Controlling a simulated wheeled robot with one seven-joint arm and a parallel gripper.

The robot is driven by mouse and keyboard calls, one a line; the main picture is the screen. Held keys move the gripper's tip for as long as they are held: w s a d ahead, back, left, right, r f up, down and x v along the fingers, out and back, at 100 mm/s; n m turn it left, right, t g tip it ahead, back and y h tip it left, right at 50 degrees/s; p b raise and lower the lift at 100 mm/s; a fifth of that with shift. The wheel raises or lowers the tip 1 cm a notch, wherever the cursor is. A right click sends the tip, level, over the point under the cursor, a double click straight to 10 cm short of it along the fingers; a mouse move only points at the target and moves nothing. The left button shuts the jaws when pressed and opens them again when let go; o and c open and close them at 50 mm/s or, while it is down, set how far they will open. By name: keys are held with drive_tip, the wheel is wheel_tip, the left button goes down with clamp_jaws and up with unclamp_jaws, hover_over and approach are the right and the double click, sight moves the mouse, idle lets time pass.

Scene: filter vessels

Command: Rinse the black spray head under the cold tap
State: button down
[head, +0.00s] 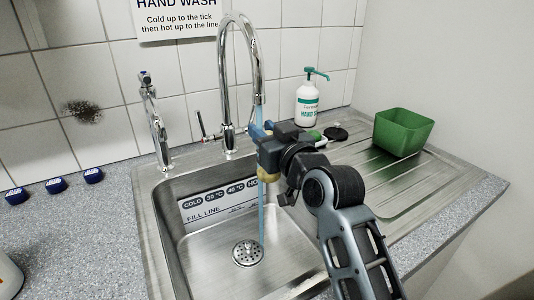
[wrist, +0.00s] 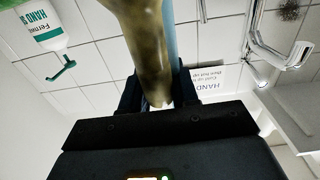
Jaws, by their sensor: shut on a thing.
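My gripper (head: 266,148) is over the sink and shut on an olive-yellow, tapering thing (wrist: 145,45). A small yellowish part of it (head: 268,172) shows below the jaws in the head view. It does not look black, and I cannot tell whether it is the spray head. A tall chrome swan-neck tap (head: 222,70) stands behind the sink. A blue water stream (head: 262,215) runs from its spout past my jaws to the drain. The stream also shows beside the held thing in the wrist view (wrist: 169,35).
The steel sink (head: 190,255) has a fill-line label on its back wall. A second, shorter tap (head: 155,120) stands left. A soap bottle (head: 307,105), a black round thing (head: 336,133) and a green tub (head: 403,132) are right. Blue caps (head: 56,185) lie on the left counter.

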drive_tip(key=shift+d, duration=0.15)
drive_tip(key=shift+w+d+b, duration=0.25)
drive_tip(key=shift+d+b, duration=0.05)
drive_tip(key=shift+d, duration=0.05)
drive_tip(key=shift+a, duration=0.1)
drive_tip(key=shift+s+a+p, duration=0.3)
drive_tip(key=shift+a, duration=0.15)
drive_tip(key=shift+w+d, duration=0.1)
drive_tip(key=shift+d, duration=0.05)
drive_tip(key=shift+w+d+b, duration=0.2)
drive_tip(key=shift+d+b, duration=0.2)
drive_tip(key=shift+s+a, duration=0.1)
drive_tip(key=shift+a, duration=0.1)
drive_tip(key=shift+s+a+p, duration=0.2)
drive_tip(key=shift+a+p, duration=0.15)
idle(0.5)
